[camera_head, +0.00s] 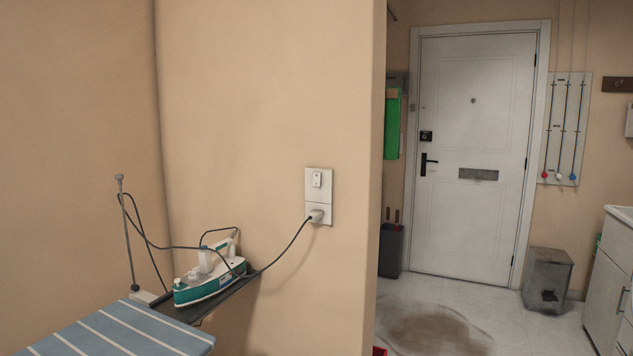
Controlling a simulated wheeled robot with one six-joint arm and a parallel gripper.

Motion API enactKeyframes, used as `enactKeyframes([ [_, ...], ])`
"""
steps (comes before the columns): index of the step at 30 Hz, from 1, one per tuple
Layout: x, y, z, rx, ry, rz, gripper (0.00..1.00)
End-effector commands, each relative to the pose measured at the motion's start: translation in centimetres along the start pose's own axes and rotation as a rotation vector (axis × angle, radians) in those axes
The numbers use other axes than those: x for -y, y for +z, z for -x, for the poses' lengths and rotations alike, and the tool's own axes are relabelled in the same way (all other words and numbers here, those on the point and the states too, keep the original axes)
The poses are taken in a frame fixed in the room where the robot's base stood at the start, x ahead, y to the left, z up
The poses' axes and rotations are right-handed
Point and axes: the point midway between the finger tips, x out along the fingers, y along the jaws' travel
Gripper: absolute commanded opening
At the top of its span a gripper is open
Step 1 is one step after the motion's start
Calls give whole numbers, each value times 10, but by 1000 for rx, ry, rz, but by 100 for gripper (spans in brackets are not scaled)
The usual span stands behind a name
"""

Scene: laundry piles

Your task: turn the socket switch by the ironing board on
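The socket switch (317,179) is a small light rocker on the upper half of a white wall plate, on the beige wall right of the ironing board. Its on or off position is too small to tell. A plug (315,216) sits in the lower socket (326,208), with a dark cord running left to the iron. The ironing board (110,332) has a blue cover with pale stripes, at the lower left. A green and white iron (208,272) rests on the board's dark end tray (190,312). My gripper is not in view.
The wall ends at a corner (378,180) right of the socket. Beyond it are a white door (474,155), a grey pedal bin (548,281) and a cabinet (607,290). The tiled floor there has a brown stain (437,332). A thin cord post (128,235) stands behind the iron.

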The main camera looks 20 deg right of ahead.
Motion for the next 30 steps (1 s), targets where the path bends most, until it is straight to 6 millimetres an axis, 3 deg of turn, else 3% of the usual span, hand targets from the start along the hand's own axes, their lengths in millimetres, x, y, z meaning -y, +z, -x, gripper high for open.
enactKeyframes([
  [19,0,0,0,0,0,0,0],
  [30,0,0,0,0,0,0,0],
])
